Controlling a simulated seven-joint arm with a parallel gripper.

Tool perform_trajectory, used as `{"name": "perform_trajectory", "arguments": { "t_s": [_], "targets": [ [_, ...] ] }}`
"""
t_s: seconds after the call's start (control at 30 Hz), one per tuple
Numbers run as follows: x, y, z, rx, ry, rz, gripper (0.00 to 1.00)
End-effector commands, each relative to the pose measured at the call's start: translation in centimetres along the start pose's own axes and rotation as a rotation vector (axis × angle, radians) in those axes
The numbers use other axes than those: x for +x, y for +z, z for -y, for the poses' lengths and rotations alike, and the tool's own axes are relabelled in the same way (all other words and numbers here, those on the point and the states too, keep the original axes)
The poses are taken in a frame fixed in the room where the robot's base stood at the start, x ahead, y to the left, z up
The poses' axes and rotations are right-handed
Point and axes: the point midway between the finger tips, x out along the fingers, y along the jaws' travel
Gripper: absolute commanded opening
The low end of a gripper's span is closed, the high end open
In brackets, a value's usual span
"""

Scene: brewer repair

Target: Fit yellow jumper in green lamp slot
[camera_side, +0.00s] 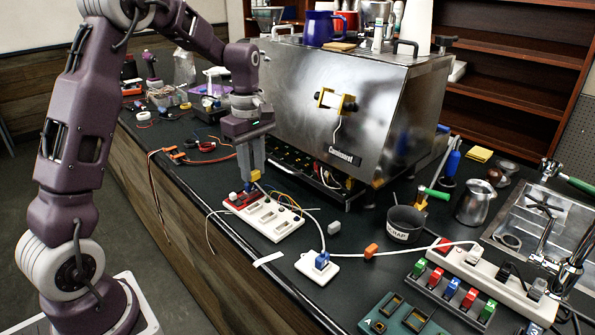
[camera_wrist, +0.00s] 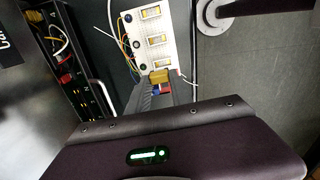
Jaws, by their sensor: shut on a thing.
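There the jumper overlaps the near end of the white board (camera_wrist: 146,14), which has several pale slots in a row. I cannot tell whether the jumper touches the board. A red part (camera_side: 241,201) sits at that board end, with blue beside it. No lit green lamp can be made out; the fingers hide part of this end.
The steel brewer (camera_side: 345,100) stands close behind the board, with loose coloured wires between. The bench's front edge is near the board.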

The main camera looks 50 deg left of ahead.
Motion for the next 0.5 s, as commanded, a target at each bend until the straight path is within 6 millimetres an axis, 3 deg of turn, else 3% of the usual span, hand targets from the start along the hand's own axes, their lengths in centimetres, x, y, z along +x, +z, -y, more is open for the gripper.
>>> {"name": "perform_trajectory", "arguments": {
  "t_s": [0.17, 0.5],
  "targets": [
    [0.6, -0.8, 0.7, 0.000, -0.001, 0.001, 0.00],
    [3.9, -0.7, 0.7, -0.001, -0.002, 0.001, 0.00]
  ]
}}
